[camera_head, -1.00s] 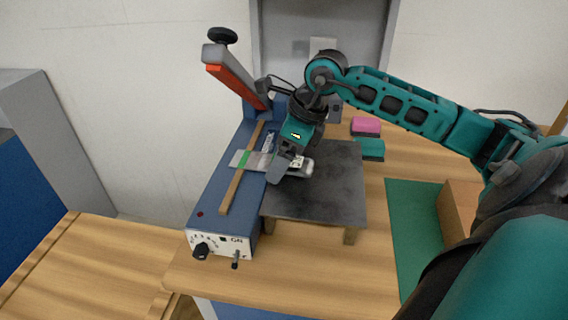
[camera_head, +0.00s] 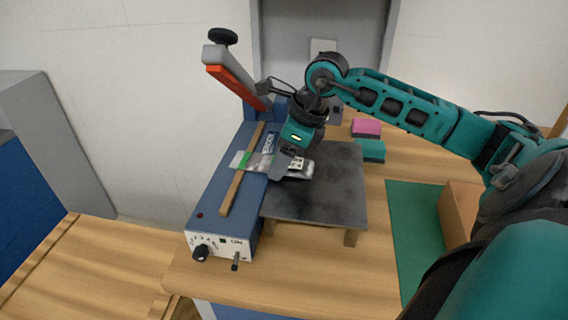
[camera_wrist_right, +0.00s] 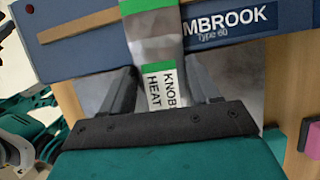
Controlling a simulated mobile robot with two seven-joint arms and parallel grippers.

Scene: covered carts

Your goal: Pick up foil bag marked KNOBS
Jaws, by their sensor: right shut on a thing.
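The foil bag marked KNOBS (camera_wrist_right: 158,56) lies with its green-banded end across the wooden bar of a blue machine, and its body reaches over the dark platform. It also shows in the head view (camera_head: 303,171). In the wrist view its label reads "KNOB" and "HEAT", partly hidden by my gripper. My right gripper (camera_wrist_right: 161,92) is shut on the bag, with one finger on each side of it. It also shows in the head view (camera_head: 285,165). My left gripper is in neither view.
The blue machine (camera_head: 222,190) has a raised lever (camera_head: 235,77) with a black knob at the back left. The dark platform (camera_head: 325,200) stands on short legs beside it. Pink (camera_head: 366,127) and teal (camera_head: 371,150) blocks, a green mat (camera_head: 412,230) and a cardboard box (camera_head: 456,212) lie to the right.

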